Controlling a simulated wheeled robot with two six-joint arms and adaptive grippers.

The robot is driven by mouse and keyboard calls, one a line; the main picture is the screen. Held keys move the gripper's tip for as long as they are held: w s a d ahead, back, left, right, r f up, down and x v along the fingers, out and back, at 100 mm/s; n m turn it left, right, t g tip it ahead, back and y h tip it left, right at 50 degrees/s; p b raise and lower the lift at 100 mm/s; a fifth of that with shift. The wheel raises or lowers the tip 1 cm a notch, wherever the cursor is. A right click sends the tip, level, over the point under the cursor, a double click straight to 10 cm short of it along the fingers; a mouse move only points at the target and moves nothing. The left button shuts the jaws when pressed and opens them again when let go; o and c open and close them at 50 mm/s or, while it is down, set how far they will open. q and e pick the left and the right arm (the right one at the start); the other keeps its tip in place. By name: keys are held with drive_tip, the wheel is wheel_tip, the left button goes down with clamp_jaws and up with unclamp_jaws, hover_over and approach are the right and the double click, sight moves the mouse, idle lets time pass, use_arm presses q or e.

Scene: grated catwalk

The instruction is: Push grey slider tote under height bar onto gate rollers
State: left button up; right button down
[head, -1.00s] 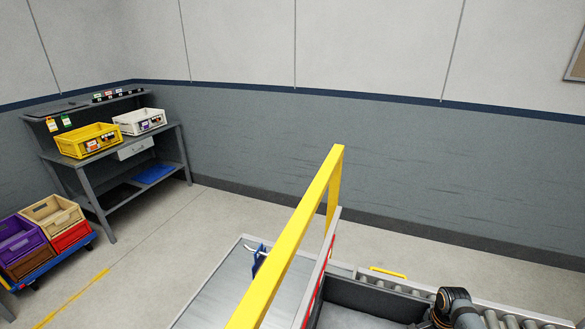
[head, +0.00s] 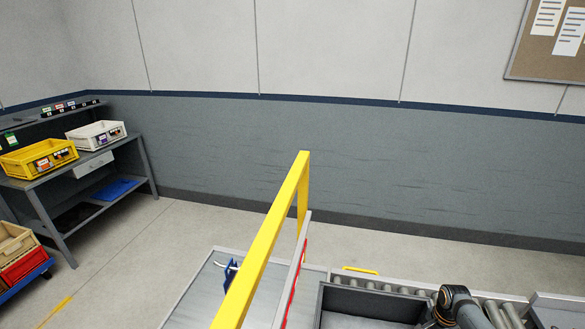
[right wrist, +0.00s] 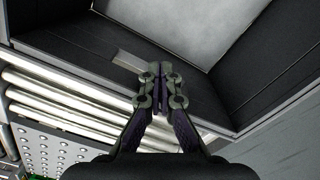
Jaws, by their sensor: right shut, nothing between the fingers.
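The grey slider tote (head: 345,293) is at the bottom of the head view, open-topped and dark-walled, partly cut off by the frame edge. It stands just right of the yellow height bar (head: 262,245), with a gap to the red-edged upright panel beside it. In the right wrist view, my right gripper (right wrist: 160,72) is shut and empty, with its fingertips at the tote's wall (right wrist: 85,70). I cannot tell whether they touch it. Metal rollers (head: 505,316) show at the tote's right; others show in the wrist view (right wrist: 65,105). My left gripper is out of view.
A flat grey table (head: 205,298) with a small blue item (head: 230,275) lies left of the bar. A yellow handle (head: 360,270) sits behind the tote. A workbench (head: 95,165) with yellow and white crates stands far left. Floor behind is clear.

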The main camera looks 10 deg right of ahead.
drive_tip(key=shift+s+d, duration=0.3)
drive_tip(key=shift+d, duration=0.3)
drive_tip(key=shift+s+d, duration=0.25)
drive_tip(key=shift+d, duration=0.3)
drive_tip(key=a, duration=0.1)
drive_tip(key=w+a, duration=0.1)
drive_tip(key=a, duration=0.1)
drive_tip(key=shift+w+a, duration=0.15)
drive_tip(key=shift+w, duration=0.15)
wheel_tip(320, 180, up, 8)
